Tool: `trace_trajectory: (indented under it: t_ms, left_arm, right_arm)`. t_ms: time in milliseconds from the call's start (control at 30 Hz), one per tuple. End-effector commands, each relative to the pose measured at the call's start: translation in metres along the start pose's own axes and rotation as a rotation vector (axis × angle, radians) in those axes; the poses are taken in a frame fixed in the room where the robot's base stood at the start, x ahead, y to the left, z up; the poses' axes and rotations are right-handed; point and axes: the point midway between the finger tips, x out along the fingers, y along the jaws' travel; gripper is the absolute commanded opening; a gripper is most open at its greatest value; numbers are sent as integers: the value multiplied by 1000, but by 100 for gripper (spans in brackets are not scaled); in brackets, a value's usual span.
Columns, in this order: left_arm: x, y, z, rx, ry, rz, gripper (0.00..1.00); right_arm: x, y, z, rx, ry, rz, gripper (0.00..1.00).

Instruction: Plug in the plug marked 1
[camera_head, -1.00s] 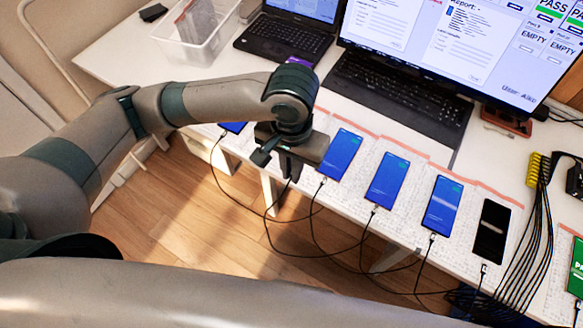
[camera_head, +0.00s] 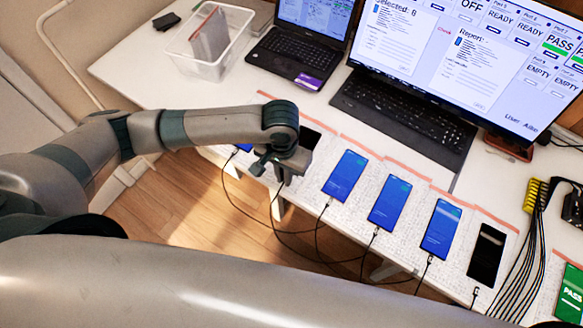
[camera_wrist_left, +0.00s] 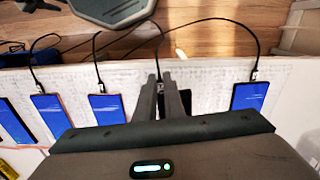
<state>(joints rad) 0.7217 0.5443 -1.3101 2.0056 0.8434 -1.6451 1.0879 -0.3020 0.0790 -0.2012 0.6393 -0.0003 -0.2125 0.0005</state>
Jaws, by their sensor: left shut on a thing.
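My left gripper (camera_head: 284,178) is over the near table edge, with its fingers close together. In the left wrist view the fingers (camera_wrist_left: 172,88) are closed at the near end of a dark phone (camera_wrist_left: 186,101). A black cable (camera_wrist_left: 157,42) runs to the fingertips; its plug is hidden between them, and no mark 1 is readable. The dark phone shows partly behind my wrist in the head view (camera_head: 312,135). I cannot tell whether the plug touches the phone. My right gripper is not in view.
Blue-screened phones flank the dark one, one on the left (camera_head: 243,147) and one on the right (camera_head: 345,175), with cables at their near ends. A black-screened phone (camera_head: 487,253) lies further right.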

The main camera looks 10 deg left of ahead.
Motion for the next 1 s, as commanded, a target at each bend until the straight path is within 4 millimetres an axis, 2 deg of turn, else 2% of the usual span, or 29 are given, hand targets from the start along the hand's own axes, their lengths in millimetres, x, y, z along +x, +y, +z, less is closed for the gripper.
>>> trace_trajectory:
  t_ms: [33,267,767,1000]
  left_arm:
    - [1,-4,2,0,-3,-4,0]
    - [14,-14,4,11,3,-13,0]
    - [17,-15,4,14,5,-14,0]
    - [23,-16,3,14,5,-14,0]
  right_arm:
    - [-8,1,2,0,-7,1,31]
    - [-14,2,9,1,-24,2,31]
    - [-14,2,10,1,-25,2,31]
    - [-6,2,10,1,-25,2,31]
